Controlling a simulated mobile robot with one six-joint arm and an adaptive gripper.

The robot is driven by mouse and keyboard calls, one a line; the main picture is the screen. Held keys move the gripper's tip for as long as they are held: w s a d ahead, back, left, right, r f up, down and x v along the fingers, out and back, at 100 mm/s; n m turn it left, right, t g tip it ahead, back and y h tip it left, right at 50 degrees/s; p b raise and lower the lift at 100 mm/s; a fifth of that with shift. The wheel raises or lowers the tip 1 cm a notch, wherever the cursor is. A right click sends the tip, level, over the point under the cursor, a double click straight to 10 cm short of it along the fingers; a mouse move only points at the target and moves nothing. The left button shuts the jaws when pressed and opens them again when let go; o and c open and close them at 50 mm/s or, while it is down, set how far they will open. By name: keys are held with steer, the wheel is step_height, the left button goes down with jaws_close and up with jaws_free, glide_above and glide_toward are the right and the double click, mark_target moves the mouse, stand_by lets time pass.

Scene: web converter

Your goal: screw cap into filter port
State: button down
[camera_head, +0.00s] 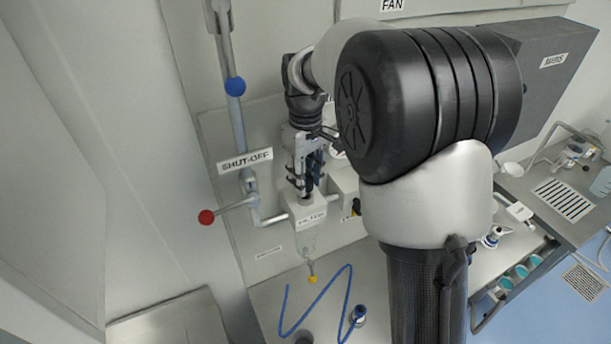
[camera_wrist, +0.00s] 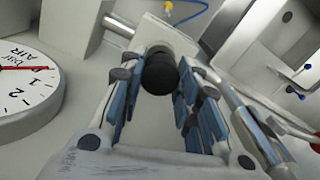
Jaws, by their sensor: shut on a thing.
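My gripper (camera_head: 304,192) points down onto the white filter block (camera_head: 309,216) on the wall panel. In the wrist view, my gripper's blue-padded fingers (camera_wrist: 158,78) are shut on a black round cap (camera_wrist: 159,73). The cap sits between the fingertips, against or just above the top face of the white block (camera_wrist: 150,36). The filter port is hidden by the cap and fingers, so I cannot tell whether the cap is in the thread. In the head view the cap is hidden by the fingers. A clear bowl (camera_head: 308,243) hangs under the block.
A pipe with a red-knobbed lever (camera_head: 206,217) and a SHUT-OFF sign (camera_head: 246,161) is left of the filter. A round gauge (camera_wrist: 22,92) is close on the left in the wrist view. A blue hose (camera_head: 318,303) lies on the shelf below. My arm hides the middle right.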

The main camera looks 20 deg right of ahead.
steer(key=shift+f+b, duration=0.85)
steer(key=shift+f, duration=0.35)
stand_by(0.3)
steer(key=c, duration=1.3)
jaws_free()
steer(key=n, duration=0.3)
steer(key=shift+n, duration=0.5)
steer(key=shift+p, duration=0.3)
